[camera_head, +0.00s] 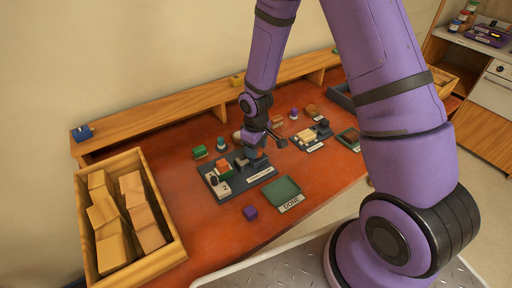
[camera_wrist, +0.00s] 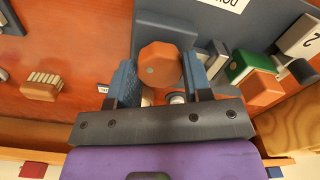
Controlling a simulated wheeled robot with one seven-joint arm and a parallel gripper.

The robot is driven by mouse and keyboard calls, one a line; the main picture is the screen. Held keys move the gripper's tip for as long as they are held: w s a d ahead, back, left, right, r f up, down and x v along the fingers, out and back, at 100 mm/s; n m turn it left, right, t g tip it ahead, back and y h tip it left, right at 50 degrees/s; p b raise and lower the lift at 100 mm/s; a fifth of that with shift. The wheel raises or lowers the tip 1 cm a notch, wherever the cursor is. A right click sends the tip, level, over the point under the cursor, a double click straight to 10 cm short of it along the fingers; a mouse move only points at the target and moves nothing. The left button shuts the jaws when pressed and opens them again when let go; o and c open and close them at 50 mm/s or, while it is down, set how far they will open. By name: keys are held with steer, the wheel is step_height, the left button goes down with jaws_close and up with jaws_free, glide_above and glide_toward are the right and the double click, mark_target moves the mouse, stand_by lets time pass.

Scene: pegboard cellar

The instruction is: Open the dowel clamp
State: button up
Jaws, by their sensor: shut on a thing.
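The clamp fixture is a dark grey base (camera_head: 262,185) with a white label, on the red-brown bench; the wrist view shows the base (camera_wrist: 265,25) with part of the label. My gripper (camera_head: 257,158) is low over this base. In the wrist view, my gripper (camera_wrist: 160,72) has its blue fingers shut on an orange octagonal knob (camera_wrist: 159,64). A grey block (camera_wrist: 165,27) sits just beyond the knob. To the right are a green block with an orange knob (camera_wrist: 261,88) and a white card marked 2 (camera_wrist: 300,38). My gripper hides part of the fixture in the head view.
A green tray labelled DONE (camera_head: 284,189) and a purple block (camera_head: 250,212) lie in front. A wooden crate of blocks (camera_head: 172,255) stands left. Another labelled fixture (camera_head: 311,146) is to the right. A wooden shelf (camera_head: 180,108) runs along the back.

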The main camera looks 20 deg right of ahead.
steer(key=shift+n, duration=2.1)
steer(key=o, duration=0.9)
step_height(320, 180, up, 11)
steer(key=shift+f, duration=0.1)
